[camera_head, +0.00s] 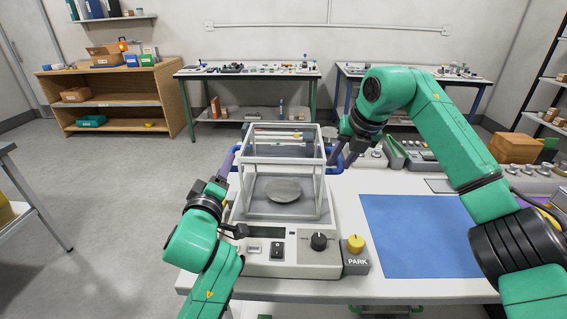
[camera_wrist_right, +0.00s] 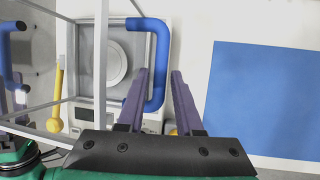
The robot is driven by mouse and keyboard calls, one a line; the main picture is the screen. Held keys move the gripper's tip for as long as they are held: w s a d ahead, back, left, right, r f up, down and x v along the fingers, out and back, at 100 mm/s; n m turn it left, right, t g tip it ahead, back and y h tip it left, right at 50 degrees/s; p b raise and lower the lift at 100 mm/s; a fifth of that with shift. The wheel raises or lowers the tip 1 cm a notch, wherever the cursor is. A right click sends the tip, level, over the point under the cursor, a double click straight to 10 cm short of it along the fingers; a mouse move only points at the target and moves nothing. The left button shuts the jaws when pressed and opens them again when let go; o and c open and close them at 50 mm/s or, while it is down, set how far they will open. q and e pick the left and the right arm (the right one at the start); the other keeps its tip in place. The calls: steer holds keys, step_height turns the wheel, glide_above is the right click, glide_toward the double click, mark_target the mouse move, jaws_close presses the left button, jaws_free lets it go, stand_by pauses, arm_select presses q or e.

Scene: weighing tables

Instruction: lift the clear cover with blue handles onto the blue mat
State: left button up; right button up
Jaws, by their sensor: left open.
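The clear cover (camera_head: 284,159) with a pale frame stands on the balance (camera_head: 290,258), around the round pan (camera_head: 283,190). Its right blue handle (camera_head: 330,156) shows at its right side. In the right wrist view, that handle (camera_wrist_right: 161,60) passes between the fingers of my right gripper (camera_wrist_right: 159,72), which look apart with gaps beside the bar. The left handle (camera_wrist_right: 12,55) is at the left edge of that view. My left gripper (camera_head: 226,168) is open at the cover's left side; its hold around the handle is partly hidden. The blue mat (camera_head: 415,235) lies flat and empty at right.
A PARK box (camera_head: 356,262) with a yellow knob stands right of the balance, between it and the mat. Trays and small parts (camera_head: 425,155) lie behind the mat. My right arm reaches over the mat's right side. The table's front edge is near.

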arm_select(q)
steer(key=w, duration=0.5)
arm_select(e)
steer(key=x, duration=0.5)
arm_select(q)
steer(key=shift+d, duration=0.1)
steer(key=shift+s, duration=0.1)
arm_select(e)
steer(key=shift+r, duration=0.1)
arm_select(q)
steer(key=c, duration=0.4)
arm_select(e)
steer(key=c, duration=0.4)
arm_select(q)
jaws_close()
arm_select(e)
jaws_close()
arm_select(q)
steer(key=shift+f, duration=0.1)
